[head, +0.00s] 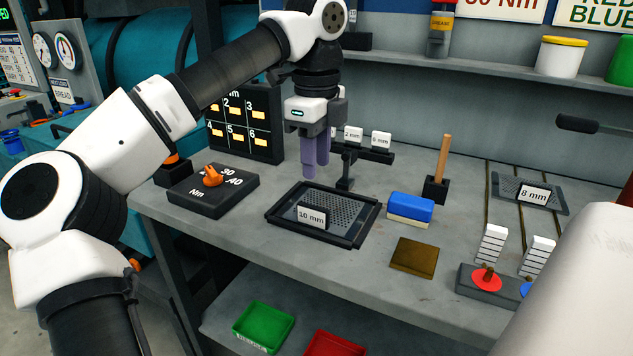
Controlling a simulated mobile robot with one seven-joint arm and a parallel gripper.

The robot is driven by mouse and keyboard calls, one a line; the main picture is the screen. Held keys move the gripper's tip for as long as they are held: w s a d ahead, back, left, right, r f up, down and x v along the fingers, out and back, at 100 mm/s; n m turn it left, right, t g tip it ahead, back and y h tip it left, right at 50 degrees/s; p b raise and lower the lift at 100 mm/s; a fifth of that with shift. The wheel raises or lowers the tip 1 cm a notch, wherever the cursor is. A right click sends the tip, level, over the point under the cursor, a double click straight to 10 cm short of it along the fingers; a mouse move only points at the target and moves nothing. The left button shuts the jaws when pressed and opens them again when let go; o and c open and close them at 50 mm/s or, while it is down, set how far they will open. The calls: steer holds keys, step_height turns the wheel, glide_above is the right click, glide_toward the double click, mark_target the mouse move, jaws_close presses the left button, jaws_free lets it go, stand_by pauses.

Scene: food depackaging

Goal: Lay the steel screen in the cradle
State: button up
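A dark perforated steel screen (345,212) with a white "10 mm" tag (311,216) lies inside a black rectangular frame (362,240), which looks like the cradle, on the bench. It looks flat, but I cannot tell if every edge is fully seated. A second perforated screen (511,186) with an "8 mm" tag (535,195) lies at the right back of the bench. My gripper (316,172) points down above the far edge of the frame, apart from both screens. Its purple fingers hold nothing visible. They look close together, but the gap is unclear from this angle.
Behind the frame stands a black post (346,168) with small tags. Right of it are a blue block (411,207), a brown pad (414,256) and a wooden handle (443,155) in a holder. A torque dial box (213,190) stands left. Green (263,326) and red trays sit below.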

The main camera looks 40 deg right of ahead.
steer(key=shift+r, duration=0.65)
